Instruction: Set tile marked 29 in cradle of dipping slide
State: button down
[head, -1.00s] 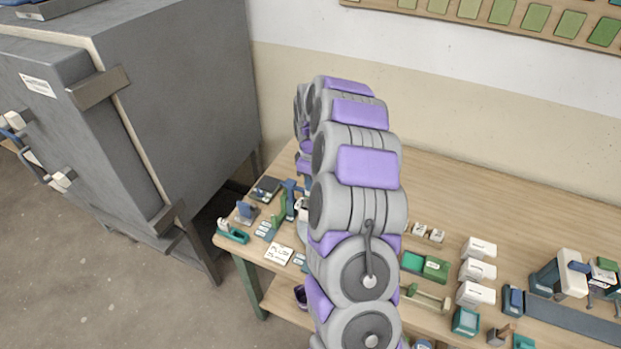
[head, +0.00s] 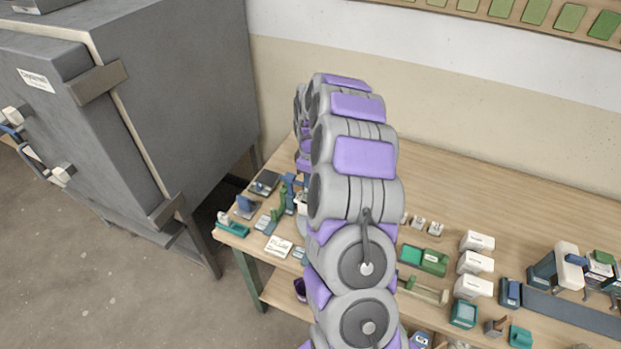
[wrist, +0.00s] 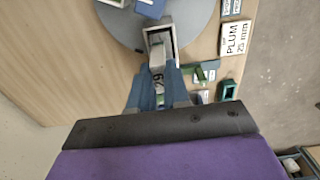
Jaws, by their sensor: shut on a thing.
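In the wrist view my gripper (wrist: 159,88) is shut on a small grey piece marked 29 (wrist: 159,92), held between its blue fingers. Just past the fingertips is a pale, square-framed thing (wrist: 151,36) beside a round grey disc; I cannot tell whether it touches the held piece. In the head view my arm hides the gripper and the piece. A slide-like unit with a long blue-grey rail (head: 575,313) and a white block (head: 570,268) stands at the right of the bench. I cannot make out a cradle clearly.
The disc (wrist: 195,15) lies near a "PLUM 25 mm" card (wrist: 235,38) and a green block (wrist: 229,90). White boxes (head: 474,263) and a green tray (head: 425,260) stand right of my arm. A grey kiln-like cabinet (head: 190,90) is left. The bench's back right is clear.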

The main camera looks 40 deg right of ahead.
jog(key=c, duration=1)
grip_release()
jog(key=shift+r+p, duration=1.5)
jog(key=shift+r, duration=2.1)
jog(key=shift+a, duration=0.1)
